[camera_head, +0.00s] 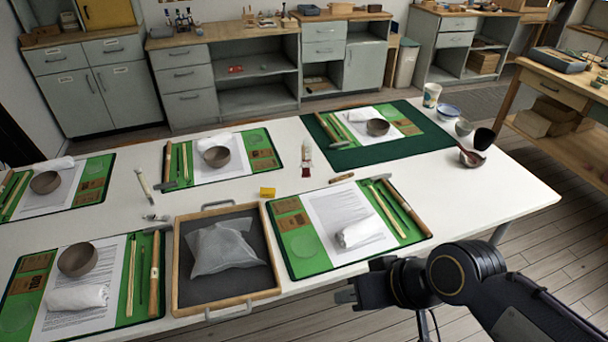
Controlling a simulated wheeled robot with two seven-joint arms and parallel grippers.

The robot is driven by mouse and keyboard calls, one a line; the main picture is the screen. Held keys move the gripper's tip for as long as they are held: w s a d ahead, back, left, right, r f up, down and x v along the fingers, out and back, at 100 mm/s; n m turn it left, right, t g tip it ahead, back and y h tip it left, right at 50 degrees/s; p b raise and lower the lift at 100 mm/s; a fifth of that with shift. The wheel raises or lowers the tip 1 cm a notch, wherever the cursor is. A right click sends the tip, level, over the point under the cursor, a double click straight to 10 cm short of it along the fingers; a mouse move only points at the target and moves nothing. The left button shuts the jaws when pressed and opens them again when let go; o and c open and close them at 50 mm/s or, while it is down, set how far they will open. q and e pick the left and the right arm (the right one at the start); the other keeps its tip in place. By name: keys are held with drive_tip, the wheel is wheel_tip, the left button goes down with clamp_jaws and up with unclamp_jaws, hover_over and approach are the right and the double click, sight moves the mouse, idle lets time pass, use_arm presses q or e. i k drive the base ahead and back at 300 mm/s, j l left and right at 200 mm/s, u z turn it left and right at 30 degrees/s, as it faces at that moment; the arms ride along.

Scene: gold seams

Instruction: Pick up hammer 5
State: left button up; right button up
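Several hammers with wooden handles and grey heads lie on the green mats; no numbers are readable, so I cannot tell which is hammer 5. One hammer (410,208) lies along the right side of the near right mat (304,245). Another hammer (154,275) lies on the near left mat, one (167,162) on the back middle mat and one (326,128) on the back right mat. My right gripper (346,295) is at the table's front edge, below the near right mat and apart from its hammer. Its fingers are small and dark, their opening unclear. My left gripper is out of view.
A wooden tray (177,267) with a wrapped bundle (224,248) stands between the near mats. Bowls, rolled white cloths and thin sticks share the mats. A cup (431,95) and small bowls stand at the right end. The table (500,195) is bare at front right.

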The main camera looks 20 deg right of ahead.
sight(381, 177)
drive_tip(key=l+u, duration=0.4)
drive_tip(key=k+l+u, duration=0.15)
drive_tip(key=l+u, duration=0.2)
drive_tip(key=k+l+u, duration=0.2)
drive_tip(key=l+u, duration=0.2)
drive_tip(key=k+l+u, duration=0.2)
drive_tip(key=l+u, duration=0.2)
drive_tip(key=k+l+u, duration=0.35)
drive_tip(key=k+l, duration=0.1)
drive_tip(key=l, duration=0.3)
drive_tip(key=k+l+u, duration=0.1)
drive_tip(key=l, duration=0.3)
drive_tip(key=k+l, duration=0.2)
drive_tip(key=l, duration=0.2)
drive_tip(key=k+l, duration=0.1)
drive_tip(key=l, duration=0.3)
drive_tip(key=k+l+u, duration=0.1)
drive_tip(key=l, duration=0.3)
